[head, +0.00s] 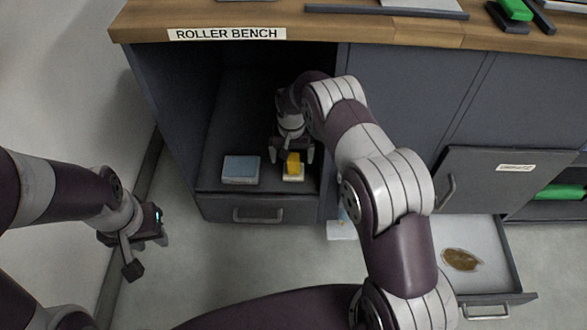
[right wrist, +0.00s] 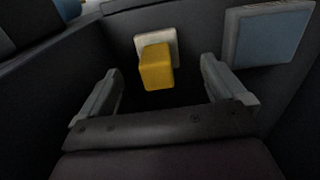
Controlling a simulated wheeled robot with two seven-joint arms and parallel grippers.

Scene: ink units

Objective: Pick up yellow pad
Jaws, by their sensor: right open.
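The yellow pad (head: 293,162) is a small block standing on a pale base (head: 293,177) on the shelf of the open compartment under the bench. In the right wrist view the yellow pad (right wrist: 156,68) sits between and beyond the two fingers, with the pale base (right wrist: 152,42) partly behind it. My right gripper (head: 292,157) is inside the compartment, open and empty, with its fingers on either side of the pad in the head view. I cannot tell whether they touch it. My left gripper (head: 145,253) hangs at the left, over the floor, away from the compartment.
A blue-topped pad (head: 241,169) lies left of the yellow one, also in the right wrist view (right wrist: 270,32). A drawer (head: 490,272) stands open at lower right with a brown patch inside. The bench top (head: 330,25) overhangs above.

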